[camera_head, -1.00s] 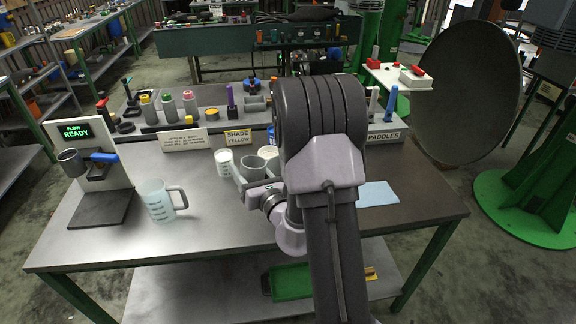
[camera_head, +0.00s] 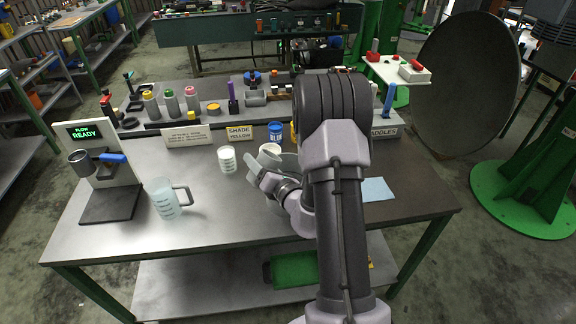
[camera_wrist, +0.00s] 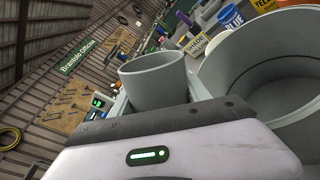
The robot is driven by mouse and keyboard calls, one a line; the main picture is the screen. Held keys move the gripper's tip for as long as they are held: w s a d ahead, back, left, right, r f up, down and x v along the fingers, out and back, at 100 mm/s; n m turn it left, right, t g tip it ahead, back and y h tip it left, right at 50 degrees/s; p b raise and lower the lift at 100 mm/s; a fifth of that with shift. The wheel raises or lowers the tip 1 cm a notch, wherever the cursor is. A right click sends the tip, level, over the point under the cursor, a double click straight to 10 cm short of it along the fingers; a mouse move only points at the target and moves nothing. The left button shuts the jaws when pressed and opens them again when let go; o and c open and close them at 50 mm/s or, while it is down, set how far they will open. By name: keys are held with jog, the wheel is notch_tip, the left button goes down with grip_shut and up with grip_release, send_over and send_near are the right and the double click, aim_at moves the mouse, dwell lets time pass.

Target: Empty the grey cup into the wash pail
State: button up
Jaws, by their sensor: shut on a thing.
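My gripper (camera_head: 268,172) is shut on the grey cup (camera_wrist: 155,82), whose body stands between the fingers in the wrist view. The wrist view is rolled against the room, so the cup is tilted, leaning toward a large grey round vessel (camera_wrist: 222,75), which looks like the wash pail. The pail's wide open mouth is close to the right of the cup in that view. Whether the cup's rim is over the pail, and what is inside the cup, I cannot tell. In the head view my arm hides most of the pail and the cup is hard to make out.
A white cup (camera_head: 227,160), a clear measuring jug (camera_head: 163,198) and a blue-labelled pot (camera_head: 275,131) stand on the bench. The dispenser (camera_head: 93,165) with a "READY" display is at left. A light blue cloth (camera_head: 377,189) lies right of my arm. The bench front is clear.

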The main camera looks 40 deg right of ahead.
jog(key=shift+r, duration=0.15)
jog(key=shift+d+r+m+y+p, duration=0.1)
jog(key=shift+r+m+p, duration=0.2)
jog(key=shift+m+p, duration=0.45)
jog(key=shift+a+r+m+y+p, duration=0.1)
jog(key=shift+r+m+p, duration=0.25)
jog(key=shift+m+p, duration=0.4)
jog(key=shift+d+r+m+y+p, duration=0.1)
jog(key=shift+r+m+p, duration=0.2)
jog(key=shift+m+p, duration=0.45)
dwell(0.4)
jog(key=shift+f+m+p, duration=0.3)
jog(key=shift+f+m, duration=0.1)
jog(key=shift+m, duration=0.15)
dwell(0.9)
jog(key=shift+d+r+m+y+p, duration=0.15)
jog(key=shift+d+r+m+p, duration=0.05)
jog(key=shift+d+m+p, duration=0.25)
jog(key=shift+d+r+m+y+p, duration=0.15)
jog(key=shift+d+m+p, duration=0.2)
jog(key=shift+d+p, duration=0.15)
dwell(0.5)
jog(key=shift+d+f+m+p, duration=0.2)
jog(key=shift+f+m+p, duration=0.25)
jog(key=shift+m, duration=0.25)
dwell(0.7)
jog(key=shift+d+r+m+y+p, duration=0.1)
jog(key=shift+r+m+y+p, duration=0.1)
jog(key=shift+m+y+p, duration=0.3)
